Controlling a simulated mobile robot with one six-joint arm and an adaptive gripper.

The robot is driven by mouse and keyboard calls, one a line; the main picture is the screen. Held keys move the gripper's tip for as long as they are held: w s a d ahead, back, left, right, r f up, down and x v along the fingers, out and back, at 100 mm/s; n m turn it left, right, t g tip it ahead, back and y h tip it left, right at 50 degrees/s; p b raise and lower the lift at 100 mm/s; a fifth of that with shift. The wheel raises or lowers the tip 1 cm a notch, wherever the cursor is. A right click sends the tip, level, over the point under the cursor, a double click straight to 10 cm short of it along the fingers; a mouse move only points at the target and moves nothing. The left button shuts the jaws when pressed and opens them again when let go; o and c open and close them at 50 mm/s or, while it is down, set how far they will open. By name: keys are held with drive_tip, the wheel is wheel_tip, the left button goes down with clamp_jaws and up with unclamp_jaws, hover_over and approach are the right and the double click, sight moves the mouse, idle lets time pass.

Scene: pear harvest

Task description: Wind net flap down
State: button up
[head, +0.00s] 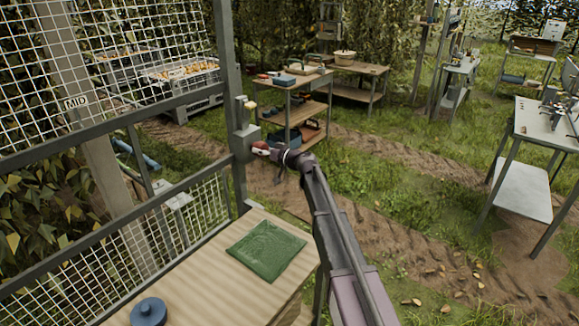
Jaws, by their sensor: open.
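A framed white net (130,50) fills the left of the head view, with a "MID" label (76,103) on its frame. A lower mesh panel (160,245) sits below a gap in the frame. A grey box (245,140) is fixed to the upright post, with a pale knob-like part (249,106) above it. A small red and white part (262,148) shows just right of the box. My gripper (277,164) is open beside that part. Whether it touches the part, and what lies between the fingers, I cannot tell at this size.
A wooden bench (200,280) stands below the gripper, bearing a green folded cloth (267,250) and a blue round object (148,312). A shelf table (290,85) with items stands behind the post. A grey table (545,130) stands at right. Grass and a dirt path lie between.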

drive_tip(key=m, duration=0.5)
drive_tip(key=shift+b, duration=0.4)
drive_tip(key=m, duration=0.5)
drive_tip(key=shift+t+b, duration=0.3)
drive_tip(key=shift+b, duration=0.05)
drive_tip(key=m, duration=0.5)
drive_tip(key=shift+t+y, duration=0.3)
drive_tip(key=m, duration=0.5)
drive_tip(key=shift+m+t+b, duration=0.3)
drive_tip(key=shift+m+b, duration=0.1)
drive_tip(key=m, duration=0.5)
drive_tip(key=shift+t, duration=0.3)
drive_tip(key=m+h, duration=0.1)
drive_tip(key=m, duration=0.4)
drive_tip(key=shift+m, duration=0.3)
drive_tip(key=m+h+p, duration=0.1)
drive_tip(key=m, duration=0.4)
drive_tip(key=shift+m+t, duration=0.3)
drive_tip(key=shift+m+p, duration=0.35)
drive_tip(key=shift+m, duration=2.15)
drive_tip(key=shift+s+d+m, duration=0.15)
drive_tip(key=shift+s+m, duration=0.1)
drive_tip(key=shift+m, duration=0.05)
drive_tip(key=v, duration=1.3)
drive_tip(key=shift+s+r+n, duration=0.15)
drive_tip(key=shift+s+n, duration=0.15)
drive_tip(key=shift+n, duration=0.1)
